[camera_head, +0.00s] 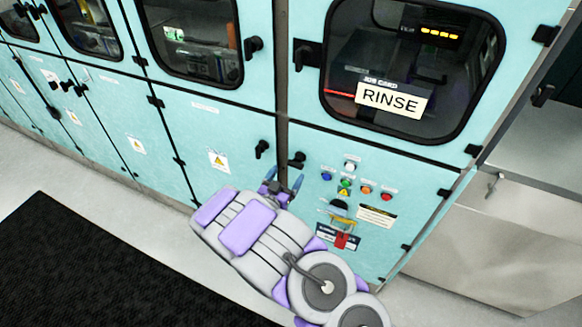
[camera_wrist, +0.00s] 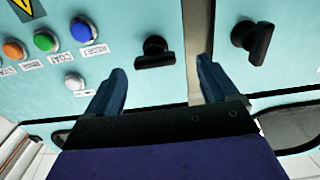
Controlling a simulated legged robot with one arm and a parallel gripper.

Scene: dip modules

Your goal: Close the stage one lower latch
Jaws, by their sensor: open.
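Two black lower latches flank the seam between two light-blue cabinet panels. No readable label shows which one is stage one. My gripper (camera_head: 284,178) is open with its fingers toward the panel, just below the right-panel latch. In the wrist view, turned over, the right-panel latch (camera_wrist: 154,52) appears between and beyond the open fingertips (camera_wrist: 162,70), with its bar roughly level. The left-panel latch (camera_wrist: 252,40) is outside the fingers, its bar tilted. Contact is not visible.
The button cluster (camera_head: 345,185) and a red switch (camera_head: 342,240) are on the right panel. Upper latches (camera_head: 253,46) (camera_head: 306,54) sit beside the windows, near a RINSE sign (camera_head: 390,98). A black mat (camera_head: 90,270) lies on the floor at left.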

